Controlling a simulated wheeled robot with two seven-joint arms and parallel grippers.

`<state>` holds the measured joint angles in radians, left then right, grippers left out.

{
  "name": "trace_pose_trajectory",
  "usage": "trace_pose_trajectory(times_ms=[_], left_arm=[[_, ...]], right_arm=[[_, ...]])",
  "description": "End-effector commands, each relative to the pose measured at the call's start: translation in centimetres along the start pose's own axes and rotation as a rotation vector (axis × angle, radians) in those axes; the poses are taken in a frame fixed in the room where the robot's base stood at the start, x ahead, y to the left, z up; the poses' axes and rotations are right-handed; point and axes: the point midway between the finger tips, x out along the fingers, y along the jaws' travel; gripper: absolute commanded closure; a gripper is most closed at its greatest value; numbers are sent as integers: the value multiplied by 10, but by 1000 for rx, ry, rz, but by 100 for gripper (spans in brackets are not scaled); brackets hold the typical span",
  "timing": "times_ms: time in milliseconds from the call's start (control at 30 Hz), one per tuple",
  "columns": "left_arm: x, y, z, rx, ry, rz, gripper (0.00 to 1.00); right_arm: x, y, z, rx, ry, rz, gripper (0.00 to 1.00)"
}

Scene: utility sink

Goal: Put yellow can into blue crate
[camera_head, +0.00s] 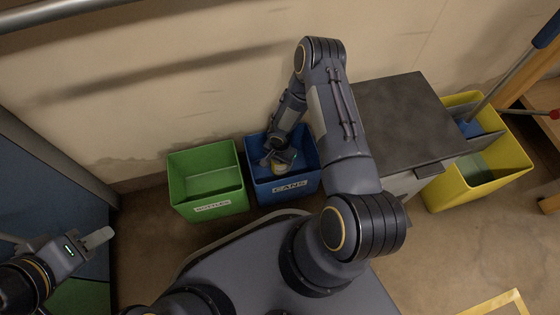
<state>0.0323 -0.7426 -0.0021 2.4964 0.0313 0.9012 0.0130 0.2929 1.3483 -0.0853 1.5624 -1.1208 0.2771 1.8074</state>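The blue crate (290,187), labelled CANS, stands on the floor against the wall. The yellow can (281,168), with a pale end, is inside the crate's opening, partly covered by my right gripper (279,157). That gripper points down into the crate with its fingers around the can. Whether they are closed on it is too small to tell, as is whether the can touches the crate floor. My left gripper (58,239) is at the left edge, open and empty, with its fingers apart, well away from the crate.
A green crate (207,204) labelled BOTTLES stands directly left of the blue one. A grey-topped cabinet (400,115) stands to the right, with a yellow mop bucket (447,195) beyond it. A blue panel (45,190) is at the left.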

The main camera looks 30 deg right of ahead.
Motion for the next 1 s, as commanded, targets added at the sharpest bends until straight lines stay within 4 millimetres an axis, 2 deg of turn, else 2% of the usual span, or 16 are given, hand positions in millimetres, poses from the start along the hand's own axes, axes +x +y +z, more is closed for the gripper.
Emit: trace_pose_trajectory(times_ms=[67, 100, 267, 500, 633, 767, 1000], left_arm=[[3, -1, 2, 0, 0, 0, 64], [2, -1, 1, 0, 0, 0, 64], [2, -1, 1, 0, 0, 0, 64], [2, -1, 1, 0, 0, 0, 64], [-3, 2, -2, 0, 0, 0, 64], [-12, 6, -6, 0, 0, 0, 64], [-31, 14, -16, 0, 0, 0, 64]], right_arm=[[4, 0, 0, 0, 0, 0, 62], [3, 0, 0, 0, 0, 0, 37], [3, 0, 0, 0, 0, 0, 18], [2, 0, 0, 0, 0, 0, 18], [-7, 0, 0, -1, 1, -1, 18], [-30, -1, 0, -2, 2, -2, 18], [-83, -1, -1, -2, 2, -2, 18]])
